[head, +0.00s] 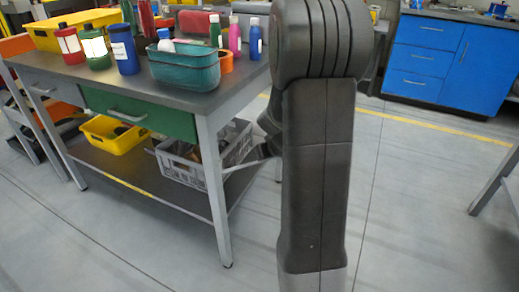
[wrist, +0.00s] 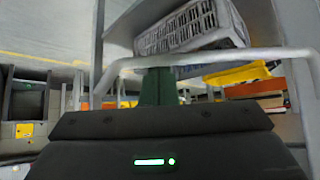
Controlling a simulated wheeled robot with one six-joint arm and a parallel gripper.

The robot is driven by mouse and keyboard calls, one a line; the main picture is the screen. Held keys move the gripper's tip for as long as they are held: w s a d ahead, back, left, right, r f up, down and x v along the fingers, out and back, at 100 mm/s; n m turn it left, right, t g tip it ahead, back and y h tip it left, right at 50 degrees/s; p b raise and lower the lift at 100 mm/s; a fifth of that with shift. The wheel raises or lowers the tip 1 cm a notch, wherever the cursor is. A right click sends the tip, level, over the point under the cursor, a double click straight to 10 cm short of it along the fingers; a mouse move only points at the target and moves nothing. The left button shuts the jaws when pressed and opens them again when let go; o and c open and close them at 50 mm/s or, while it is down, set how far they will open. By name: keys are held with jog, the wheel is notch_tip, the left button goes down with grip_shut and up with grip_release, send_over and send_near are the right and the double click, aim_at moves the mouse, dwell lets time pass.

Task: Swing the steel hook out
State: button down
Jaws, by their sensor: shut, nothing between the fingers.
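No hook shows clearly in the head view. In the wrist view a pale grey bent bar (wrist: 215,57) runs across the picture just beyond my fingers. I cannot tell whether it is the steel hook or part of the bench frame. My gripper (wrist: 158,76) shows as dark green fingers, shut and empty, with their tips close to the bar. I cannot tell whether they touch it. In the head view my dark arm hides the gripper.
The workbench (head: 214,200) stands left of my arm, with bottles and a teal basket (head: 185,70) on top. A grey crate (head: 187,170) and a yellow bin (head: 113,135) are on its lower shelf. Blue cabinets (head: 425,60) stand at the back right. The floor between is clear.

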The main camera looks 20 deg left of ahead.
jog(key=s+d+m+t+h+p, duration=0.2)
jog(key=s+d+m+h+p, duration=0.2)
jog(key=s+m+p, duration=0.3)
jog(key=shift+s+d+h+p, duration=0.4)
jog(key=shift+s+p, duration=1.3)
jog(key=shift+p, duration=0.85)
jog(key=shift+s+d+f, duration=0.1)
jog(key=shift+s, duration=0.05)
